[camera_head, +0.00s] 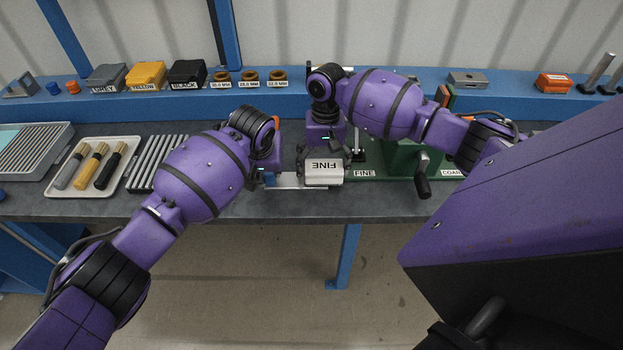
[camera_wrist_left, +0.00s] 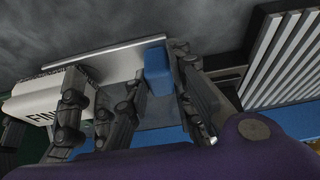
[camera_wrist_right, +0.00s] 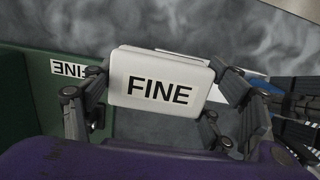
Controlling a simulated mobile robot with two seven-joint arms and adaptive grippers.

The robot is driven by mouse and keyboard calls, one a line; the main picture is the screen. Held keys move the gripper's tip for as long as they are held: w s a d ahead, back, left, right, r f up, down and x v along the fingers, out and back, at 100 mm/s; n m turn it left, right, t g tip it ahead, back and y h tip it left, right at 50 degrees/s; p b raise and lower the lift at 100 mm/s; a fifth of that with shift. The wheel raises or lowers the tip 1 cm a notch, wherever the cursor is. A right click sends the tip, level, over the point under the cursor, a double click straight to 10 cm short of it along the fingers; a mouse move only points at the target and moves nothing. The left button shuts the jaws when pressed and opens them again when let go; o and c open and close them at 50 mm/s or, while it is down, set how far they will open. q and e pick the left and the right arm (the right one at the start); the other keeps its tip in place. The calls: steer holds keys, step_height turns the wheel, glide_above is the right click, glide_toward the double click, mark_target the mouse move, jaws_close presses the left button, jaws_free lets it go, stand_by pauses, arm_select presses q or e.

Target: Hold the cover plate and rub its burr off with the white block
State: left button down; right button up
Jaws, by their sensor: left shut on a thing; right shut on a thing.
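The cover plate (camera_head: 290,181) is a thin, pale metal strip near the bench's front edge. My left gripper (camera_head: 266,178) is shut at its left end. In the left wrist view, the plate (camera_wrist_left: 110,60) runs past the fingers, and a blue piece (camera_wrist_left: 157,70) sits between them at the plate's end. The white block (camera_head: 324,174), marked FINE, is in my right gripper (camera_head: 323,157), which is shut on its sides. The block (camera_wrist_right: 161,84) fills the middle of the right wrist view. It lies at the plate's right part; contact and the burr cannot be made out.
A green base (camera_head: 365,173) labelled FINE and COARSE, with a dark-handled green machine (camera_head: 405,160), stands right of the block. A tray (camera_head: 62,184) with several handled tools and a ribbed rack (camera_head: 158,160) lie left. A blue shelf (camera_head: 330,90) runs along the back.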

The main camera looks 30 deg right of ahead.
mark_target(311, 167)
steer(key=shift+f, duration=0.45)
steer(key=shift+r, duration=0.2)
steer(key=shift+f, duration=0.25)
stand_by(0.3)
steer(key=shift+w+a+r, duration=0.1)
steer(key=shift+w+a, duration=0.45)
steer(key=shift+a, duration=0.3)
steer(key=shift+w+a+r, duration=0.1)
steer(key=shift+w+a, duration=0.4)
steer(key=shift+a, duration=0.35)
steer(key=shift+s+d+r, duration=0.2)
steer(key=shift+d, duration=0.1)
steer(key=shift+r, duration=1.5)
